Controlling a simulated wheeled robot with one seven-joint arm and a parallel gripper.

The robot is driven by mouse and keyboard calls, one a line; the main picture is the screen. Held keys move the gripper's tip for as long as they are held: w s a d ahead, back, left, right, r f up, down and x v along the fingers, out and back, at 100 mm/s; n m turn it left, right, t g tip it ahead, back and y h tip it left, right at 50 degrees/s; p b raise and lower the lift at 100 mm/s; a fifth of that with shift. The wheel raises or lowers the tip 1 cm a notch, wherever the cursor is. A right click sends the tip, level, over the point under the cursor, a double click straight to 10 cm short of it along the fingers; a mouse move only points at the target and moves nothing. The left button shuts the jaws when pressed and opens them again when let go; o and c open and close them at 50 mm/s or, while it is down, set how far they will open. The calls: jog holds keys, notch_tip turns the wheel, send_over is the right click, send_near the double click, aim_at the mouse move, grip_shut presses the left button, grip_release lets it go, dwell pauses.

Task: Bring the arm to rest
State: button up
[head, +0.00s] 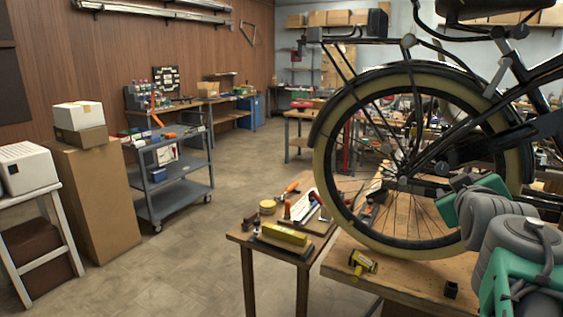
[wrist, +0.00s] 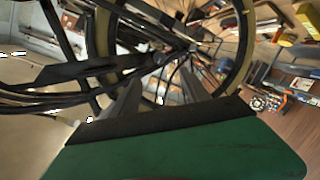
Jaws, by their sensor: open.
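My arm shows at the right edge of the head view, grey and green, in front of the lower right of the bicycle wheel. My gripper's fingers are hidden in the head view. In the wrist view my gripper (wrist: 160,98) shows two grey fingers standing apart, with nothing between them that I can see held. Beyond the fingers are the spokes and hub of the trike wheel (wrist: 222,85). In the head view the wheel (head: 345,190), with its cream tyre, stands upright over a wooden bench (head: 395,268). The black trike frame (head: 480,148) runs off to the right.
A yellow item (head: 362,263) and a small black block (head: 451,289) lie on the bench. A smaller table (head: 240,237) with tools adjoins it at the left. A grey cart (head: 165,180), a tall cardboard box (head: 95,200) and a white stand (head: 68,235) are farther left. Open floor lies between.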

jog(key=s+a+f+m+g+y+p, duration=0.1)
jog(key=s+a+f+g+y+p, duration=0.25)
jog(key=a+f, duration=0.65)
jog(key=s+a+f+g+y+p, duration=0.2)
jog(key=a+f+g+y+p, duration=0.15)
jog(key=a+f, duration=0.65)
jog(key=s+a+f+g, duration=0.3)
jog(key=s+a, duration=0.3)
jog(key=s, duration=0.2)
jog(key=shift+s+a+f+m+g, duration=0.2)
jog(key=shift+s+f+m+g, duration=0.15)
jog(key=shift+f, duration=0.35)
